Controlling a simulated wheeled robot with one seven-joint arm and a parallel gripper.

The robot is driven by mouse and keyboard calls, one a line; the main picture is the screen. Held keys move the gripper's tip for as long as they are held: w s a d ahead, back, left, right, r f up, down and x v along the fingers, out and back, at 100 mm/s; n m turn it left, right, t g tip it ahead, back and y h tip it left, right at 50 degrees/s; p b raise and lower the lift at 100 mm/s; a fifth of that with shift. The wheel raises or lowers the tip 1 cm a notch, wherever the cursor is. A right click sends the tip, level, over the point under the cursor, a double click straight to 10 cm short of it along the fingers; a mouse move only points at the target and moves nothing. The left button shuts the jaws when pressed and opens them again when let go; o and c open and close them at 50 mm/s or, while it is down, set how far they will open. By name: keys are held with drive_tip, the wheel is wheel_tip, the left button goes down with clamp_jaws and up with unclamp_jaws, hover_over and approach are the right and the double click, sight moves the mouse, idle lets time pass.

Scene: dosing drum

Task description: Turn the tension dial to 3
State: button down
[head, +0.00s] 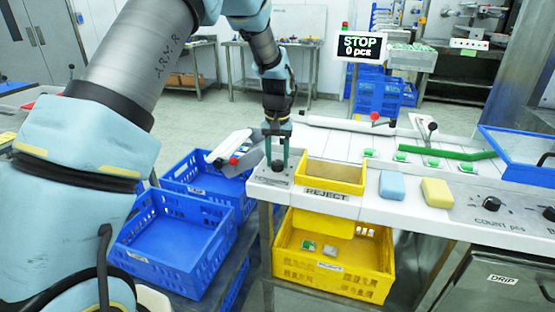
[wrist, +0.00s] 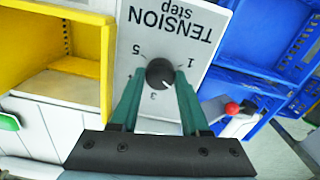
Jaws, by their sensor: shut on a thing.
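The tension dial (wrist: 160,73) is a round black knob on a light panel (wrist: 196,22) lettered TENSION step, upside down in the wrist view. The numbers 1, 3 and 5 stand around it, with 1 at right, 3 below and 5 at left. A small pale mark shows on the knob's lower right, seemingly between 1 and 3. My gripper (wrist: 159,78) has its green fingers on both sides of the knob, shut on it. In the head view my gripper (head: 278,153) points down onto the dial (head: 278,166) at the left end of the white machine.
A yellow REJECT bin (head: 335,188) stands right beside the dial panel. A lever with a red ball (head: 234,160) is close on the left. Blue crates (head: 165,250) lie below left. A blue sponge (head: 392,184) and yellow sponge (head: 437,192) lie farther right.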

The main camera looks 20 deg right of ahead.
sight(277, 162)
drive_tip(key=m, duration=0.6)
drive_tip(key=shift+m, duration=0.3)
drive_tip(key=m+p, duration=0.1)
drive_tip(key=m, duration=0.4)
drive_tip(key=shift+m, duration=0.4)
drive_tip(key=shift+c, duration=2)
unclamp_jaws()
wheel_tip(277, 162, up, 11)
drive_tip(key=b, duration=0.2)
drive_tip(key=shift+f, duration=0.1)
